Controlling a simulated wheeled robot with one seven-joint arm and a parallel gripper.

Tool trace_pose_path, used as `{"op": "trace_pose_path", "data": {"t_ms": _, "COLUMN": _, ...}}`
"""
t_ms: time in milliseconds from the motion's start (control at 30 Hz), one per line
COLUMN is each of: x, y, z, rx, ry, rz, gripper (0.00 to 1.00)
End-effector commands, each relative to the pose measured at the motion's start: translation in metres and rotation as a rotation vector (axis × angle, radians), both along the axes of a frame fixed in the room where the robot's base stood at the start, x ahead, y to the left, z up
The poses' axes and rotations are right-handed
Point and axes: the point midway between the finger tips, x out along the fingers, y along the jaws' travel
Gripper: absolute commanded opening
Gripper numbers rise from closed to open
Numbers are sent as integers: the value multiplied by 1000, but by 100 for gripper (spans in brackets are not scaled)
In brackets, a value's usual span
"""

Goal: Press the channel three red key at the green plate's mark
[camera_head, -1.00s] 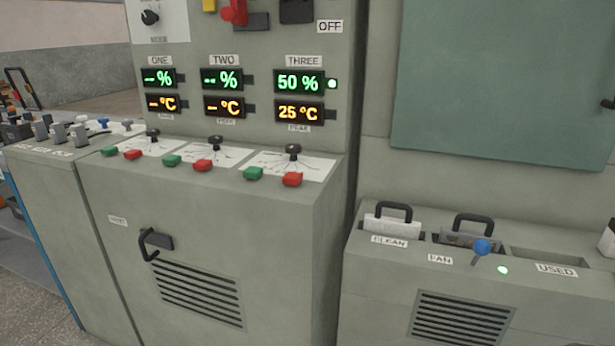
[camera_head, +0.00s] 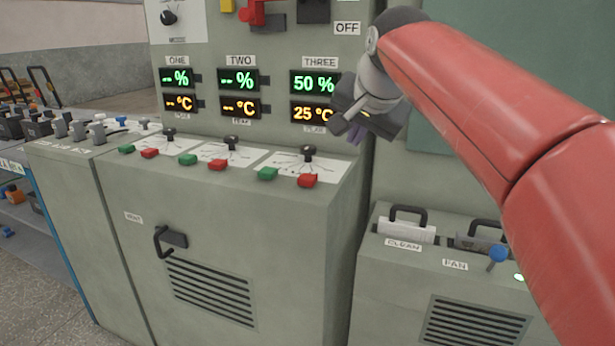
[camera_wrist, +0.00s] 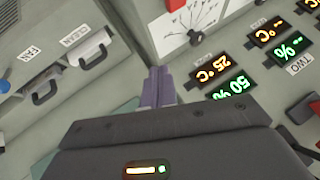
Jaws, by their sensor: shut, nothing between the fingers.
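The channel three red key (camera_head: 307,181) sits at the front right corner of the console top, right of the green key (camera_head: 267,174). It also shows at the top edge of the wrist view (camera_wrist: 174,5). Behind these keys are the channel three chart (camera_head: 285,161) and its black knob (camera_head: 309,152). The THREE displays (camera_head: 313,83) read 50 % and 25 °C. My gripper (camera_head: 355,136) is shut and empty, above and right of the red key, apart from it. Its purple fingers (camera_wrist: 158,88) are together. A large green panel (camera_head: 490,25) is partly behind my arm; I see no mark on it.
Channels ONE and TWO have similar keys, with dashes on the ONE displays (camera_head: 178,90) and TWO displays (camera_head: 239,93). The CLEAN slot (camera_head: 405,231) and the FAN lever (camera_head: 498,254) are at the lower right. Space above the console's front edge is clear.

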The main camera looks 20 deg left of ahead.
Motion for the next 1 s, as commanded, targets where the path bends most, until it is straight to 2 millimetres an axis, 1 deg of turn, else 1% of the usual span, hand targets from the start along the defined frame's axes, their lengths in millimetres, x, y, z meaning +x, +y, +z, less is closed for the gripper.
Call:
{"op": "trace_pose_path", "data": {"t_ms": 33, "x": 7, "y": 27, "z": 6, "rx": 24, "ry": -5, "rz": 7, "gripper": 0}}
{"op": "trace_pose_path", "data": {"t_ms": 100, "x": 12, "y": 53, "z": 13, "rx": 56, "ry": -7, "rz": 3, "gripper": 0}}
{"op": "trace_pose_path", "data": {"t_ms": 200, "x": 15, "y": 78, "z": 19, "rx": 87, "ry": -10, "rz": 2, "gripper": 0}}
{"op": "trace_pose_path", "data": {"t_ms": 300, "x": 16, "y": 90, "z": 22, "rx": 103, "ry": -12, "rz": -1, "gripper": 0}}
{"op": "trace_pose_path", "data": {"t_ms": 400, "x": 16, "y": 93, "z": 23, "rx": 108, "ry": -12, "rz": -2, "gripper": 0}}
{"op": "trace_pose_path", "data": {"t_ms": 733, "x": 16, "y": 92, "z": 21, "rx": 106, "ry": -12, "rz": -2, "gripper": 0}}
{"op": "trace_pose_path", "data": {"t_ms": 867, "x": 15, "y": 92, "z": 11, "rx": 105, "ry": -11, "rz": -1, "gripper": 0}}
{"op": "trace_pose_path", "data": {"t_ms": 1000, "x": 15, "y": 91, "z": -8, "rx": 105, "ry": -10, "rz": -1, "gripper": 0}}
